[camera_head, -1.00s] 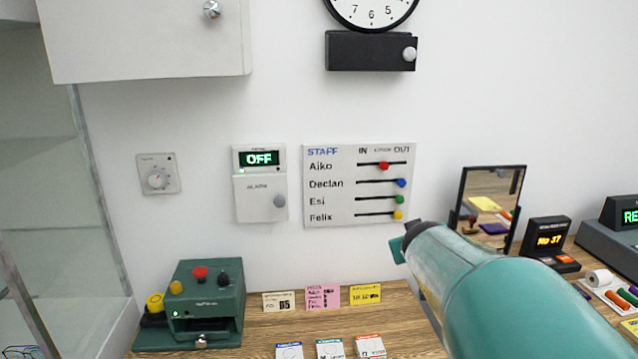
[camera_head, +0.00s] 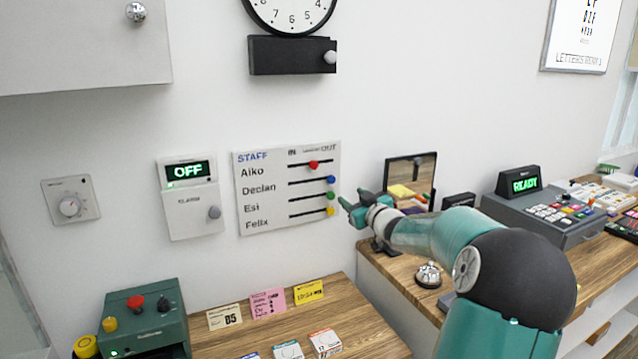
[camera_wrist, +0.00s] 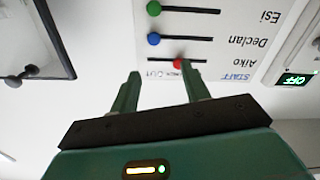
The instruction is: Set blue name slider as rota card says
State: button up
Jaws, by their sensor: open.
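The white staff board (camera_head: 246,222) hangs on the wall with four name rows. The blue slider (camera_head: 331,180) is in the Declan row at the OUT end; it also shows in the wrist view (camera_wrist: 153,39). The red slider (camera_head: 313,165) is mid-slot; the green (camera_head: 331,196) and yellow (camera_head: 330,212) sliders are at the OUT end. My gripper (camera_head: 353,203) is open and empty, just right of the board. In the wrist view its fingers (camera_wrist: 162,88) point at the board, apart from the blue slider. A pink card (camera_head: 268,303) with several lines stands on the desk, too small to read.
A mirror (camera_head: 427,163) stands behind my gripper. A cream card (camera_head: 224,317) and a yellow card (camera_head: 308,291) flank the pink one. The alarm box (camera_head: 190,205) is left of the board. A bell (camera_head: 429,275) stands below my arm.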

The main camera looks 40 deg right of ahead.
aim_at(332, 180)
jog(key=x, duration=0.9)
jog(key=d+x, duration=0.1)
jog(key=x, duration=0.3)
jog(key=shift+w+d+f, duration=0.1)
jog(key=shift+d, duration=0.05)
grip_shut()
